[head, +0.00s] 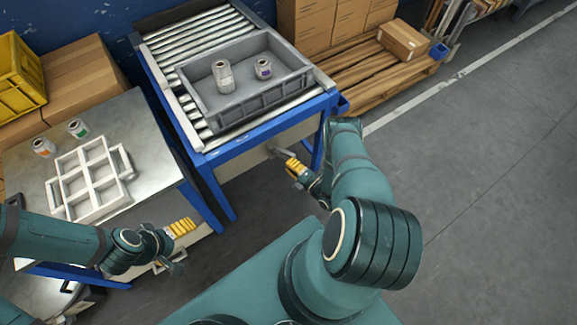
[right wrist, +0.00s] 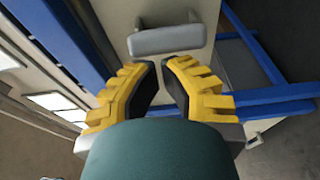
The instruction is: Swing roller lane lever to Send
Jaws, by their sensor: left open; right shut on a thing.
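The roller lane (head: 190,38) stands at the top centre of the head view on a blue frame. Its grey lever (head: 279,151) is low on the near side; in the right wrist view a grey bar, seemingly part of it (right wrist: 167,40), lies across just beyond the fingertips. My right gripper (head: 291,162) is at the lever and shut on it; the exact grip between the yellow fingers (right wrist: 164,72) is partly hidden. Any Send marking is not readable. My left gripper (head: 184,228) is open and empty beside the steel table's right side.
A grey crate (head: 247,110) with two cans rests on the rollers. The steel table (head: 120,115) at left holds a white divided tray (head: 83,190) and two cans (head: 44,147). Cartons stand on a wooden pallet (head: 350,68) behind. The floor at right is clear.

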